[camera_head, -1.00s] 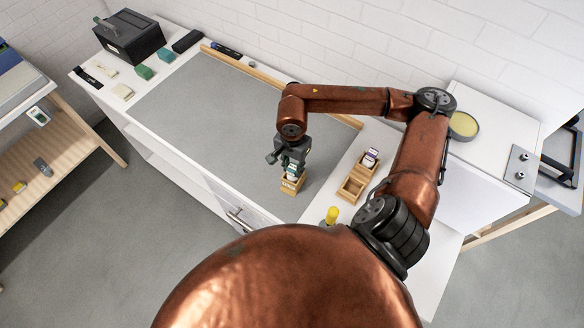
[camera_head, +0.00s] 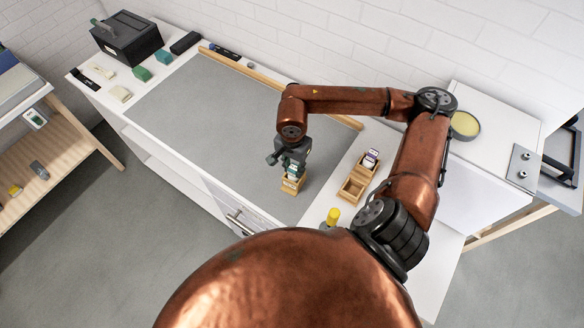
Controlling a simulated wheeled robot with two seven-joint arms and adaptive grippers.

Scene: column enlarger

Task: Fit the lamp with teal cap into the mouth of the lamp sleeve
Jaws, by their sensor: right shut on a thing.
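My right gripper (camera_head: 292,167) points down over the grey mat and is shut on a small piece with a teal part (camera_head: 295,174), which I take as the lamp with teal cap. The jaws hide most of it. A small light-wood block or holder (camera_head: 291,186) stands on the mat directly below the jaws. I take it as the lamp sleeve, though its mouth is hidden. I cannot tell whether the lamp is inside it or just above it. My left gripper is out of view.
A wooden two-part box (camera_head: 352,190) stands right of the mat, with a dark-and-white item (camera_head: 371,157) at its far end. A yellow-topped item (camera_head: 333,216) stands near the front edge. The grey mat (camera_head: 210,110) is clear to the left.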

